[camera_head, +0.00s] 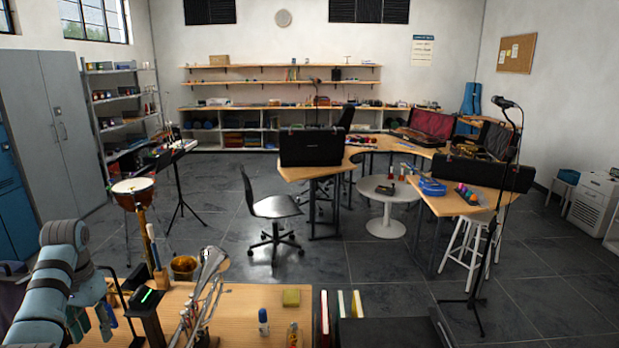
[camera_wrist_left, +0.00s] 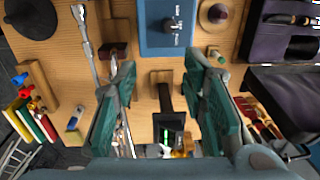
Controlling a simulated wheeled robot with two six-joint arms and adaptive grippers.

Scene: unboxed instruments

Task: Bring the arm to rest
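My left arm (camera_head: 55,285) comes in at the lower left of the head view, above the left end of the near wooden table. My left gripper (camera_head: 92,318) points down there, partly cut off by its own arm links. In the left wrist view its two green-padded fingers (camera_wrist_left: 163,125) stand wide apart with nothing pinched between them. Below the gap lies the table top (camera_wrist_left: 145,55) with a black stand (camera_wrist_left: 165,98) that has a green light. My right arm and gripper do not show.
The near table (camera_head: 240,306) holds metal rods (camera_head: 208,285), a blue-capped bottle (camera_head: 263,320) and a yellow-green block (camera_head: 291,297). The black stand (camera_head: 149,318) is close beside the gripper. The wrist view shows a blue box (camera_wrist_left: 166,40) and dark cases (camera_wrist_left: 280,35). Grey floor lies beyond.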

